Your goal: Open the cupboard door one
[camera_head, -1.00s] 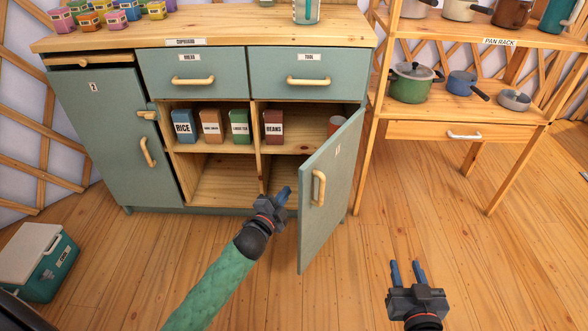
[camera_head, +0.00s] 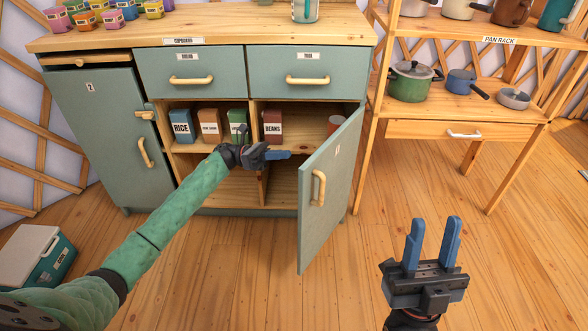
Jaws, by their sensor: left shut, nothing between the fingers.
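Cupboard door one (camera_head: 331,190) stands partly open on the right side of the cupboard (camera_head: 372,30), swung out toward me, with a pale handle (camera_head: 318,188) on its outer face. My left gripper (camera_head: 286,154) is shut and empty. It appears in front of the open shelves, left of the door's free edge, pointing right toward the door's inner side; I cannot tell whether it touches. My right gripper (camera_head: 433,238) is open and empty over the floor, right of the door. Door two (camera_head: 110,140) on the left looks closed, with a latch (camera_head: 146,115).
Shelves behind my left gripper hold boxes marked rice (camera_head: 181,126) and beans (camera_head: 272,127) and a red can (camera_head: 335,125). Two drawers (camera_head: 191,72) above are closed. The pan rack (camera_head: 410,128) stands at right, a cool box (camera_head: 40,256) at lower left. Floor between is clear.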

